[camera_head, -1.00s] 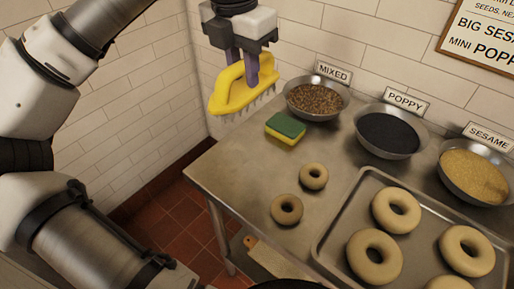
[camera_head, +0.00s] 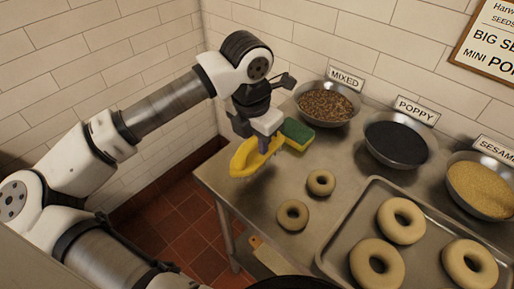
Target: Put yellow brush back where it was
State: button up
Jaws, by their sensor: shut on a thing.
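The yellow brush (camera_head: 245,158) is in my gripper (camera_head: 262,143), near the back-left part of the steel table (camera_head: 335,165). My gripper is shut on the brush's handle and points down. The wrist and fingers hide part of the handle, and the bristles barely show. The brush is just left of a green and yellow sponge (camera_head: 298,132). I cannot tell whether the brush touches the table or hangs slightly above it.
Bowls of mixed topping (camera_head: 326,104), poppy (camera_head: 396,139) and sesame (camera_head: 480,186) line the wall. Two small bagels (camera_head: 292,215) lie in front of the brush. A tray (camera_head: 345,235) of larger bagels is at right. The table's left edge is close to the brush.

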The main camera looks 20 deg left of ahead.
aim_at(257, 151)
jog(key=shift+f, duration=1.8)
jog(key=shift+f, duration=0.2)
jog(key=o, duration=1)
jog(key=shift+r, duration=0.1)
jog(key=shift+c, duration=0.2)
jog(key=shift+r+p, duration=0.2)
jog(key=shift+p, duration=0.1)
jog(key=r+b, duration=0.1)
jog(key=r, duration=0.3)
jog(key=s+r, duration=0.1)
jog(key=r, duration=0.3)
jog(key=r+b, duration=0.1)
jog(key=r, duration=0.2)
jog(key=shift+s+a+r+b, duration=0.2)
jog(key=shift+r+b, duration=0.1)
jog(key=shift+r, duration=0.1)
